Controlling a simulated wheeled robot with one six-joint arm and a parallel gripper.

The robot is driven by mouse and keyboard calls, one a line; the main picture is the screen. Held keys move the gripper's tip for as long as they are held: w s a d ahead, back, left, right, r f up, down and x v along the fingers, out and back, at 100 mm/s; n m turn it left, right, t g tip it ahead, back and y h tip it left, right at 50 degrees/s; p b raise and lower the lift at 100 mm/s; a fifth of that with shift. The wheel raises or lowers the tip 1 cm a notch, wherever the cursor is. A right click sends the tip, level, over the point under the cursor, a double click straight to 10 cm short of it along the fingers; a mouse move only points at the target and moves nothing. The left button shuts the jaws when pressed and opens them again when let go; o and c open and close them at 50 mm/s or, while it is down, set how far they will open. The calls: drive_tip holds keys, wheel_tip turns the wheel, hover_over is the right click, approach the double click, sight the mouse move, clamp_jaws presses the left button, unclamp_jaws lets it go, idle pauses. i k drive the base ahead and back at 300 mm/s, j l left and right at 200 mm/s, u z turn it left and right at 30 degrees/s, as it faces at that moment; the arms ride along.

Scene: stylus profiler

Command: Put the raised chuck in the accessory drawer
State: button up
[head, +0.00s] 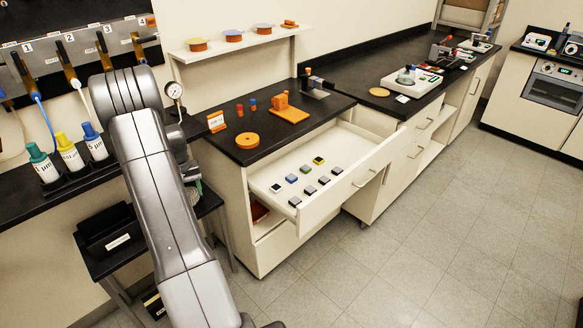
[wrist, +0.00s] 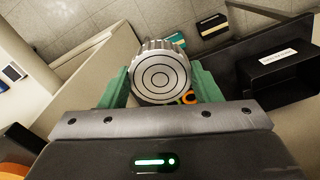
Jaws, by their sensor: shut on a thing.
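The raised chuck (wrist: 160,77) is a round silver disc with concentric rings and a ridged rim. In the wrist view it sits between the green fingers of my gripper (wrist: 160,90), which is shut on it. In the head view my gripper (head: 193,188) is mostly hidden behind my arm, left of the drawer, and I cannot make out the chuck there. The accessory drawer (head: 345,190) is pulled open under the black worktop. Several small grey, blue and yellow-topped blocks (head: 310,189) lie in its front left part; its back and right floor is bare.
A black bin (head: 108,232) stands on a low side table left of my arm; it also shows in the wrist view (wrist: 285,75). An orange ring (head: 247,140) and orange block stand on the worktop above the drawer. Colored-cap bottles stand left.

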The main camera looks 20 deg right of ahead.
sight(349, 151)
drive_tip(key=l+u, duration=0.65)
drive_tip(key=u, duration=0.15)
drive_tip(key=l+u, duration=0.4)
drive_tip(key=k+l+u, duration=0.1)
drive_tip(key=l, duration=0.3)
drive_tip(key=k+l+u, duration=0.1)
drive_tip(key=l, duration=0.25)
drive_tip(key=k+l+u, duration=0.1)
drive_tip(key=l, duration=0.25)
drive_tip(key=k+l+u, duration=0.1)
drive_tip(key=l, duration=0.25)
drive_tip(key=k+l+u, duration=0.1)
drive_tip(key=k+l, duration=0.15)
drive_tip(key=l, duration=0.1)
